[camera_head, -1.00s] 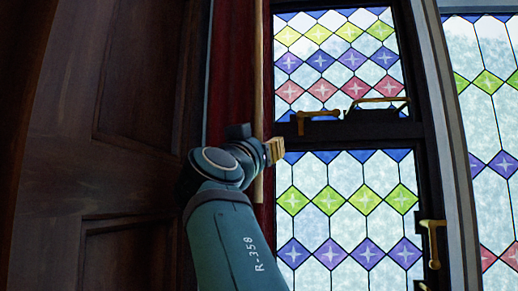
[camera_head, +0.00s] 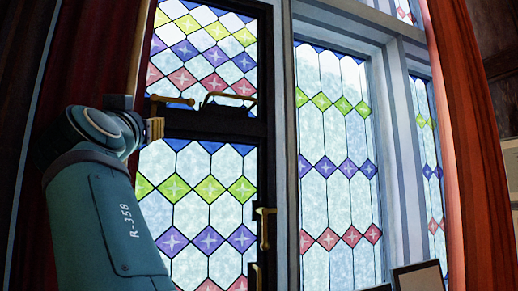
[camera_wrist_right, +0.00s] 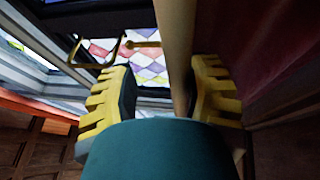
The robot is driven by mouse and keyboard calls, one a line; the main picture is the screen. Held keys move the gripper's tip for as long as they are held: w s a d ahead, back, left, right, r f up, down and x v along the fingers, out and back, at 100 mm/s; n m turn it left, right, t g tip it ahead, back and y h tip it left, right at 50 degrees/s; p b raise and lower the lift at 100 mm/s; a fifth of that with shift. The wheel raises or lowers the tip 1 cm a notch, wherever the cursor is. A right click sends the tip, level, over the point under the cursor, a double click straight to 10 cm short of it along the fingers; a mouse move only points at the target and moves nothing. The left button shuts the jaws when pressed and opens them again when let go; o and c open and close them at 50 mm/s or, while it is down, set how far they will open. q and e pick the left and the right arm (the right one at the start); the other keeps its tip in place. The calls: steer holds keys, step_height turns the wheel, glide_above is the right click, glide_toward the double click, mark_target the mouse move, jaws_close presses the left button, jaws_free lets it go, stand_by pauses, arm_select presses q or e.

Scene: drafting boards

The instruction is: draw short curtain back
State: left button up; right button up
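A dark red curtain (camera_head: 88,55) hangs at the left of the head view, beside the leaded window (camera_head: 200,60). It also shows at the right of the right wrist view (camera_wrist_right: 262,45). A pale wooden rod (camera_head: 139,45) hangs along the curtain's window-side edge. In the right wrist view the rod (camera_wrist_right: 175,40) runs between the yellow fingers of my right gripper (camera_wrist_right: 162,75). The fingers are apart, with a gap on the left; the rod lies close to the right finger, and I cannot tell if they touch. In the head view my right gripper (camera_head: 154,129) is beside the rod. My left gripper is out of view.
An orange-red curtain (camera_head: 468,150) hangs at the right. Brass handles (camera_head: 265,228) and a metal bar (camera_head: 226,100) stick out from the dark window frame near my gripper. Dark framed panels (camera_head: 418,277) stand at the lower right.

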arm_select(q)
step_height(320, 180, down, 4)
steer(key=b, duration=0.4)
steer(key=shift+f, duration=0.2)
arm_select(e)
steer(key=w+d, duration=0.4)
steer(key=d, duration=0.7)
steer(key=w+d, duration=0.4)
steer(key=d, duration=0.8)
steer(key=shift+w, duration=0.15)
arm_select(q)
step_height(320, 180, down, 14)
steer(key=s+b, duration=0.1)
steer(key=b, duration=1.2)
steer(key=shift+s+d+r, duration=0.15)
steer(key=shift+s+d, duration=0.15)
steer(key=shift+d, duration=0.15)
arm_select(e)
steer(key=v, duration=1.7)
steer(key=shift+r, duration=0.3)
steer(key=shift+d, duration=0.15)
